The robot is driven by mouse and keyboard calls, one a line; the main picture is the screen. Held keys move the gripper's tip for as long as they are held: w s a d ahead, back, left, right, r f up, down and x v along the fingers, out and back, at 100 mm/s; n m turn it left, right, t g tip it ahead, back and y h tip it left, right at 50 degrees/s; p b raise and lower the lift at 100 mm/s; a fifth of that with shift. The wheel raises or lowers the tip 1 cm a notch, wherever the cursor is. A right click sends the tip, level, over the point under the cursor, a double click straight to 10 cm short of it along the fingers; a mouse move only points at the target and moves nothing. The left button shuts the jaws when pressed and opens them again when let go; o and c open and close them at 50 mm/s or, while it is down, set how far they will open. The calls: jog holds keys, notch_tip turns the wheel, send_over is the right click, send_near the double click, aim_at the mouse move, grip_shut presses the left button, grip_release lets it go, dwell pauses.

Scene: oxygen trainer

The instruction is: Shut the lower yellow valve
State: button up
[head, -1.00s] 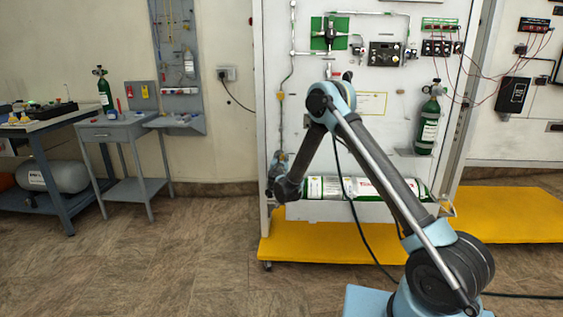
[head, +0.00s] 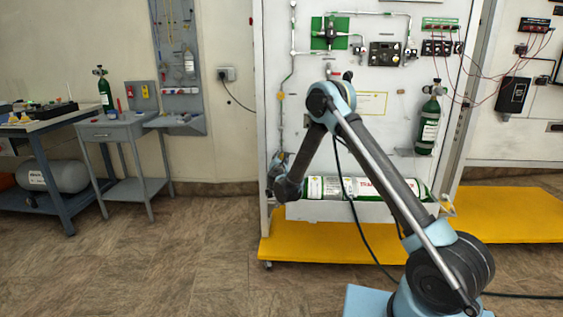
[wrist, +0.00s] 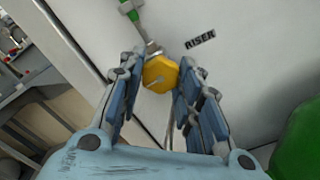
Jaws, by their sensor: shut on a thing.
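The lower yellow valve (wrist: 160,73) shows in the wrist view as a many-sided yellow knob on a thin pipe, below a green pipe section. My gripper (wrist: 158,80) has its blue-padded fingers on both sides of the knob and is shut on it. In the head view my gripper (head: 278,162) is at the left edge of the white panel, low down, and hides the lower valve there. Another yellow valve (head: 280,96) is visible higher on the same pipe.
The white panel (head: 303,110) fills the area before my arm. A green-and-white cylinder (head: 365,188) lies along its bottom, right of my gripper. A black "RISER" label (wrist: 200,39) is beside the valve. The floor left of the panel is clear.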

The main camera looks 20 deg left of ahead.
jog(key=shift+d+f+m, duration=0.1)
jog(key=shift+d+m, duration=0.1)
jog(key=shift+m, duration=0.2)
jog(key=o, duration=1)
jog(key=shift+o, duration=0.2)
jog(key=shift+a, duration=0.1)
jog(key=shift+s, duration=0.25)
jog(key=v, duration=1.1)
jog(key=shift+s, duration=0.2)
